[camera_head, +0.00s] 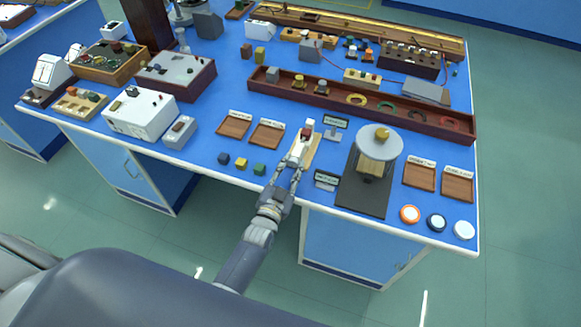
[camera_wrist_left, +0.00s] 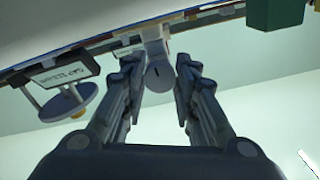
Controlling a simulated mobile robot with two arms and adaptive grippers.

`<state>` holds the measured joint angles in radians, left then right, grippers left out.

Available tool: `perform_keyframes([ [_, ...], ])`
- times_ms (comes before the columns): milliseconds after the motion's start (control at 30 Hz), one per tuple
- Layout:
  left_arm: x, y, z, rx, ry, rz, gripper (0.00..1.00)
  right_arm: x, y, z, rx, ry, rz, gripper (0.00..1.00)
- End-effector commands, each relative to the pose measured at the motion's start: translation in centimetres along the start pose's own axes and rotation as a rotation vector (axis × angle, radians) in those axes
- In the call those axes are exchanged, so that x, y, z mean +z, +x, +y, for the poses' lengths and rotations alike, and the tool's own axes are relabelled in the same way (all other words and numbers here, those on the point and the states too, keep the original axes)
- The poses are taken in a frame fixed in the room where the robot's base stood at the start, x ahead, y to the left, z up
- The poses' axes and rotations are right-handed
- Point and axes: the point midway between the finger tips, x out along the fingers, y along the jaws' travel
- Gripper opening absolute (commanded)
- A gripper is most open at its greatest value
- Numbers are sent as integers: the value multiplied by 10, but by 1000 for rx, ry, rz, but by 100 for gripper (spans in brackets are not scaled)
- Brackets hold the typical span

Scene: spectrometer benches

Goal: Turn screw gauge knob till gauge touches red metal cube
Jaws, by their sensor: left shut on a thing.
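The screw gauge (camera_head: 299,152) is white and stands on a small wooden base (camera_head: 313,153) near the front edge of the bench. The red metal cube (camera_head: 306,134) shows at its far end; whether the gauge touches it is too small to tell. My left gripper (camera_head: 288,174) reaches in from the front and is shut on the gauge's near end. In the left wrist view the round grey-white knob (camera_wrist_left: 160,76) sits between the fingers of my left gripper (camera_wrist_left: 158,75). The cube cannot be made out there. My right gripper is not in view.
Black, yellow and green cubes (camera_head: 241,163) lie left of the gauge. Two wooden trays (camera_head: 267,134) are behind them. A long wooden rack (camera_head: 410,109) runs behind.

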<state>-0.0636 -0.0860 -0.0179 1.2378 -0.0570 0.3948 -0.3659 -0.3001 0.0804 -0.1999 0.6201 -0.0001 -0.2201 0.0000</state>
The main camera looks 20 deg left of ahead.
Motion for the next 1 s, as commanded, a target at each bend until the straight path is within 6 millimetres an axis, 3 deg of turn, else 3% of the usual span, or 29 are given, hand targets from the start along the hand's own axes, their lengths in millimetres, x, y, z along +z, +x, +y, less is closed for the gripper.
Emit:
perform_keyframes([
  [967, 2, -1, 1, 2, -3, -5, 3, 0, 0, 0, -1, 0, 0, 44],
  [1000, 2, -1, 1, 2, -3, -5, 32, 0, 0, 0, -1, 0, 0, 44],
])
